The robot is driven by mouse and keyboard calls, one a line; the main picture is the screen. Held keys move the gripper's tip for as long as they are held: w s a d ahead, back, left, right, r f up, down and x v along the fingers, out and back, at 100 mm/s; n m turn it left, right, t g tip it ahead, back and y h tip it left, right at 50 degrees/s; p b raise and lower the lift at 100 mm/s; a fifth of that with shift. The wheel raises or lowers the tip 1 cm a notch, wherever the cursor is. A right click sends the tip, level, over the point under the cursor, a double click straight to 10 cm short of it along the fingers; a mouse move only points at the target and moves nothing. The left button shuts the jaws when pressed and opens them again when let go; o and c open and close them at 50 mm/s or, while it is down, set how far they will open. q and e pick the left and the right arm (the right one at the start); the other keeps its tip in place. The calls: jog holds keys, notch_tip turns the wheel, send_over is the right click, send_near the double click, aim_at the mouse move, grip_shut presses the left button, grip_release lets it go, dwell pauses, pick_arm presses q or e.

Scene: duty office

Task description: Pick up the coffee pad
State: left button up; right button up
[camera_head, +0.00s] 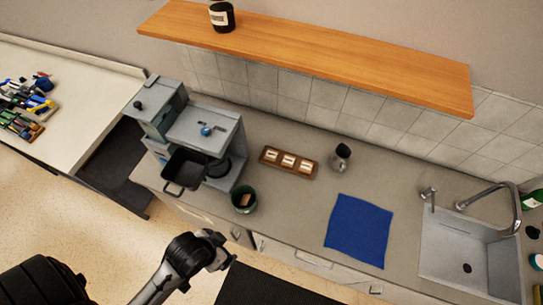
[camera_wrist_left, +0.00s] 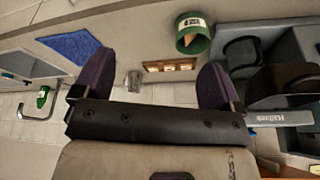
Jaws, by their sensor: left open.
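A small brown wooden tray (camera_head: 262,158) on the counter holds three pale pieces (camera_head: 288,162) in a row; they look like pads, but are too small to be sure. The tray also shows in the left wrist view (camera_wrist_left: 146,67). A dark green cup (camera_head: 243,207) near the counter's front edge has a small tan piece (camera_head: 244,199) in it. My left gripper (camera_head: 225,256) is in front of the counter, apart from cup and tray. In the left wrist view my left gripper (camera_wrist_left: 153,78) is open and empty, its fingers wide apart. My right gripper is not in view.
A grey coffee machine (camera_head: 213,128) with a dark handled container (camera_head: 184,168) stands left of the tray. A small jar (camera_head: 341,157), a blue cloth (camera_head: 359,231) and a sink (camera_head: 455,244) lie to the right. A wooden shelf (camera_head: 320,62) hangs above the counter.

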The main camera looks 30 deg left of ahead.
pick_arm(q)
jog(key=shift+c, duration=0.3)
jog(key=c, duration=0.4)
dwell(0.3)
